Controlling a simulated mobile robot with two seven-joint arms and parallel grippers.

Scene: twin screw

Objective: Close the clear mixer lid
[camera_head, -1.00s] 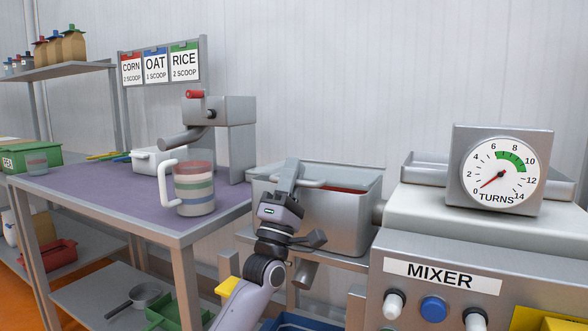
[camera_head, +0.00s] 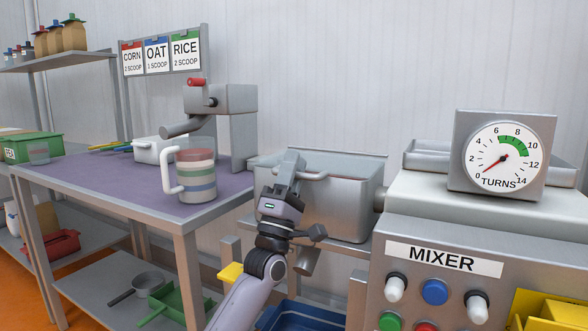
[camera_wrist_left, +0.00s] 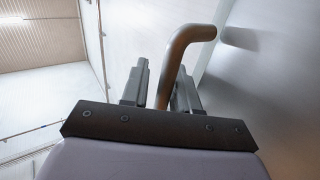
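The mixer's grey metal trough (camera_head: 352,216) stands left of the mixer's control box in the head view. A grey bar handle (camera_head: 316,175) lies across its upper front left; I take it as the lid's handle. The clear lid panel itself is hard to make out. My left gripper (camera_head: 290,168) is at this handle. In the left wrist view the bent bar (camera_wrist_left: 178,60) runs between the two fingers of the left gripper (camera_wrist_left: 160,92), close against them, and they look shut on it. My right gripper is not in view.
The mixer panel (camera_head: 440,259) with knobs and a turns dial (camera_head: 503,158) is right of the trough. A table (camera_head: 110,180) with a striped jug (camera_head: 197,172) and a crank device (camera_head: 228,100) is left. A blue bin (camera_head: 315,316) sits below.

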